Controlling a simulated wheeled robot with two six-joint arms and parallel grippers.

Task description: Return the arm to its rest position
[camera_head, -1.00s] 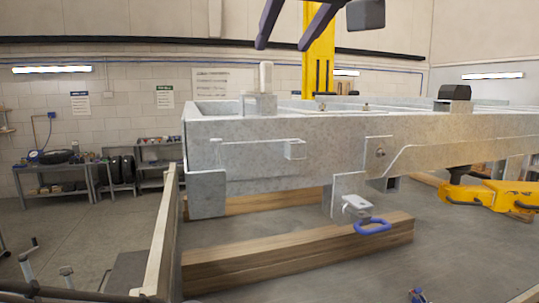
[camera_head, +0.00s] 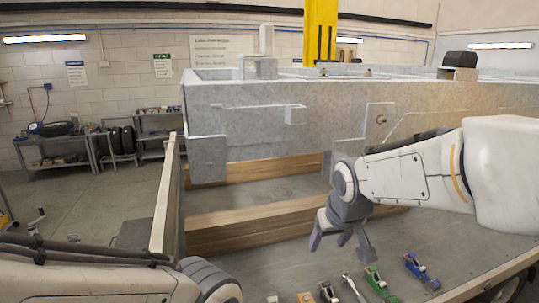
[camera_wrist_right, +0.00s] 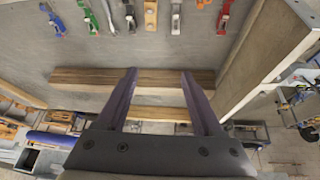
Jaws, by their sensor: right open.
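My right arm comes in from the right in the head view. Its gripper (camera_head: 340,246) points down in front of the wooden beams, above the grey bed. In the right wrist view the two dark purple fingers (camera_wrist_right: 159,72) are spread apart with nothing held between them. My left arm (camera_head: 110,283) lies along the bottom left of the head view; its gripper does not show. The grey metal trailer frame (camera_head: 245,130) stands behind my right arm, which hides part of it.
Wooden beams (camera_head: 250,222) lie under the frame. Several hand tools, among them a blue plane (camera_head: 421,272) and a green one (camera_head: 380,284), lie on the bed near the front. A pale side board (camera_head: 165,195) edges the left. A yellow post (camera_head: 320,30) stands behind.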

